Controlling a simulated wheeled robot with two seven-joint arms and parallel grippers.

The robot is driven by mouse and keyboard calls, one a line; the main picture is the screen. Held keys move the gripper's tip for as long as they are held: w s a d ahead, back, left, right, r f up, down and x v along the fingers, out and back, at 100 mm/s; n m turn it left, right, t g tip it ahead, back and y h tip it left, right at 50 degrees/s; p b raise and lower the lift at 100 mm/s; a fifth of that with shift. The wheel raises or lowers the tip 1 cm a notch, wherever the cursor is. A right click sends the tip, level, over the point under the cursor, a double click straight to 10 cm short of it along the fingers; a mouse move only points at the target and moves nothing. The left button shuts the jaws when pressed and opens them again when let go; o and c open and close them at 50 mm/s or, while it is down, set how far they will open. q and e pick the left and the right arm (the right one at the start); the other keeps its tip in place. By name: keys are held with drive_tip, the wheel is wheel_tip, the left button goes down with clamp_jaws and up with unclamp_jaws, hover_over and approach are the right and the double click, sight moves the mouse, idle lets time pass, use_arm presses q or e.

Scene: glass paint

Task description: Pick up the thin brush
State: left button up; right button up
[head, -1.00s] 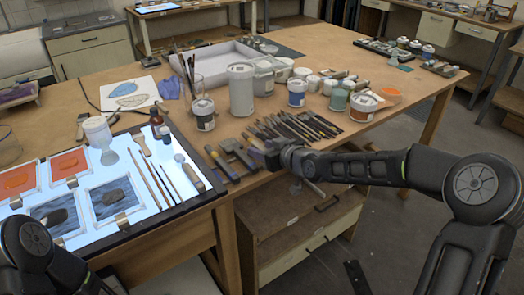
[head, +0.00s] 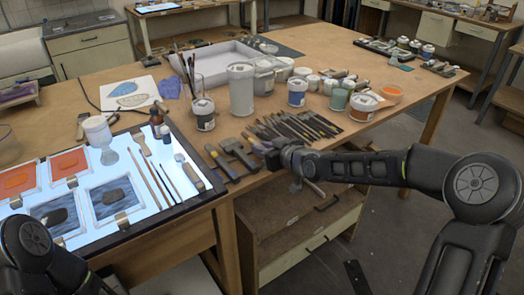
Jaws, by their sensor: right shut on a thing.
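A row of thin brushes and tools (head: 298,128) lies side by side near the front edge of the wooden table. My right gripper (head: 267,154) is at the near left end of this row, low over the table's front edge. It is shut on a slim thing, seemingly a thin brush from the row, but the gripper hides most of it. Other thin brushes (head: 160,182) lie on the lit panel to the left. My left gripper is not in view; only part of my left arm shows at the lower left.
Flat-handled tools (head: 238,155) lie just left of my right gripper. A lit panel (head: 140,212) holds glass pieces and bottles. Jars (head: 241,90) and paint pots (head: 363,105) stand behind the brush row. A drawer unit (head: 290,235) stands below the table edge.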

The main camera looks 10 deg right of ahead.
clamp_jaws()
wheel_tip(320, 180, up, 10)
idle(0.6)
idle(2.3)
